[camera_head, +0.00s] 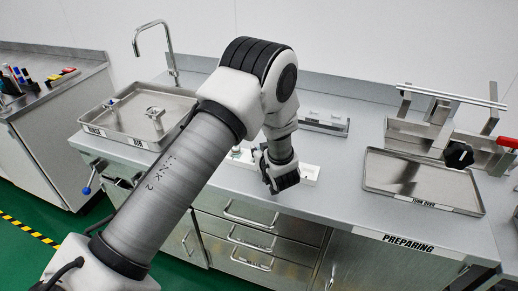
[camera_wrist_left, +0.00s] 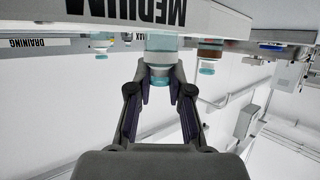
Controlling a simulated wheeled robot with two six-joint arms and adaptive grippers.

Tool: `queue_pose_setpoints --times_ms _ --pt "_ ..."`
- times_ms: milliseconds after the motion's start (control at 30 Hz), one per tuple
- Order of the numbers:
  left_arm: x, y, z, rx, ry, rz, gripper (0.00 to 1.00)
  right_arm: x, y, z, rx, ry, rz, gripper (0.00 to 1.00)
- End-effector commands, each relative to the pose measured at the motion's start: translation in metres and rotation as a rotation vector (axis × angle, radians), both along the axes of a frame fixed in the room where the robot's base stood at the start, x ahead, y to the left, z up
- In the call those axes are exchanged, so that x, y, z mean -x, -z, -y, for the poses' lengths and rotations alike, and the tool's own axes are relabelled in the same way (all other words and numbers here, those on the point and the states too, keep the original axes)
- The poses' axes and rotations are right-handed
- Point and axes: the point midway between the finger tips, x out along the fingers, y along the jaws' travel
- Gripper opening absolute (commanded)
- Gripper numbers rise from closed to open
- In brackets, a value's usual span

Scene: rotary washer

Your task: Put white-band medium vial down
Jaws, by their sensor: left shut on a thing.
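My left gripper (camera_head: 281,178) reaches down over the front part of the steel counter, beside a low white holder (camera_head: 309,174). In the left wrist view, the left gripper (camera_wrist_left: 161,78) is shut on a vial (camera_wrist_left: 160,60) with a pale blue end and a pale band; I take it to be the white-band medium vial. That view is upside down, with a panel marked MEDIUM (camera_wrist_left: 135,12) right by the vial. Whether the vial touches a support is hidden. The right gripper is not in view.
A vial with a brown band (camera_wrist_left: 208,54) is close beside the held one. A steel sink tray (camera_head: 140,112) is at the left. An empty steel tray (camera_head: 420,182) and a rail stand (camera_head: 418,133) are at the right. A low metal rack (camera_head: 325,123) stands behind the gripper.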

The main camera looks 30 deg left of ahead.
Motion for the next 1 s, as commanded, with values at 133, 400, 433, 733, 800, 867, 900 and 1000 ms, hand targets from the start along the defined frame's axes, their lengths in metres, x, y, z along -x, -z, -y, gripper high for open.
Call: queue_pose_setpoints --times_ms 133,400,433,733,800,867,900,1000 --pt "0.0 0.001 0.0 0.0 0.0 0.0 0.44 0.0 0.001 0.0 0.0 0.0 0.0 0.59" --pt "0.0 -0.001 0.0 0.0 0.0 0.0 0.44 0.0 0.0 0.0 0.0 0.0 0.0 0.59" --pt "0.0 -0.003 0.0 0.0 0.0 0.0 0.44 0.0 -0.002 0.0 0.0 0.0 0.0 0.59" --pt "0.033 -0.033 0.043 -0.005 0.007 -0.003 0.44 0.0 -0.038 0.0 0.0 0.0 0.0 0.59" --pt "0.044 -0.04 0.056 -0.005 0.007 -0.003 0.44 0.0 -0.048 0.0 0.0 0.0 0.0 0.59" --pt "0.053 -0.045 0.066 -0.005 0.006 -0.003 0.44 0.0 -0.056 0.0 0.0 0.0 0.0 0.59" --pt "0.058 -0.048 0.072 -0.004 0.006 -0.002 0.44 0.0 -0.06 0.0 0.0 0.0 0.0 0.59" --pt "0.066 -0.05 0.082 -0.003 0.003 -0.002 0.44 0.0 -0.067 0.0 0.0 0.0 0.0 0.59"
